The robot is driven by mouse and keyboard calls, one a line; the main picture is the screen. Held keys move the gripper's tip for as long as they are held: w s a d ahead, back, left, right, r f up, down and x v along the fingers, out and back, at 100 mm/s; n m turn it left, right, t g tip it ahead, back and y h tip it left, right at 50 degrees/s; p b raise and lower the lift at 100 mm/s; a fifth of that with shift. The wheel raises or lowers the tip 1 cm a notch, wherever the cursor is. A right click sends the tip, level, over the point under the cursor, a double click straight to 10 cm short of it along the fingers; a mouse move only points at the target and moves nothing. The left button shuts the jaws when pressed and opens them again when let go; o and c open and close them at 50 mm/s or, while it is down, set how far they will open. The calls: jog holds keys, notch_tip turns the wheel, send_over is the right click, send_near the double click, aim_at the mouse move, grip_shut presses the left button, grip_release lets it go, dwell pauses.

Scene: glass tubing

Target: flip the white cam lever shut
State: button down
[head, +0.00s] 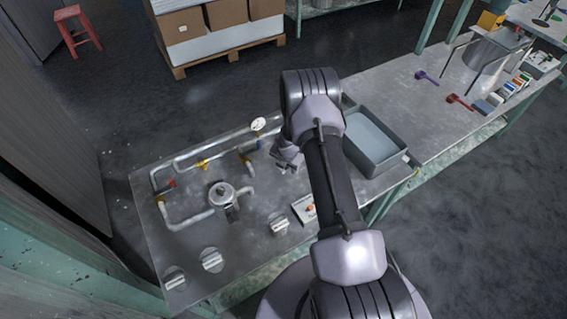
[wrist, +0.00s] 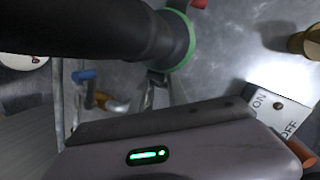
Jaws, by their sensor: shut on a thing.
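My gripper (head: 288,164) is low over the bench, right of the blue-handled part of the pipework, partly covered by my arm. In the wrist view my gripper's fingertips (wrist: 153,96) are close together below a green ring. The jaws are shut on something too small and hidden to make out. I cannot pick out the white cam lever for certain. White block-shaped handles on round bases stand on the front of the bench, one at the middle (head: 279,226) and two at the left (head: 212,260), (head: 175,279), all apart from my gripper.
Glass tubing (head: 185,221) with a gauge (head: 259,124) and a metal pot (head: 222,194) lies left of my gripper. A grey tray (head: 374,144) stands to the right. An ON/OFF box (wrist: 281,108) is right in the wrist view. The bench between pot and gripper is mostly clear.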

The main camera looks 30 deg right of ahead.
jog(key=shift+s+a+f, duration=0.1)
jog(key=shift+s+f, duration=0.1)
jog(key=shift+f, duration=0.05)
jog(key=c, duration=1.2)
grip_release()
jog(key=shift+c, duration=0.2)
jog(key=shift+w, duration=0.15)
jog(key=shift+r, duration=0.1)
jog(key=shift+r, duration=0.35)
jog(key=p+v, duration=0.4)
jog(key=v, duration=1.2)
jog(key=shift+r, duration=0.25)
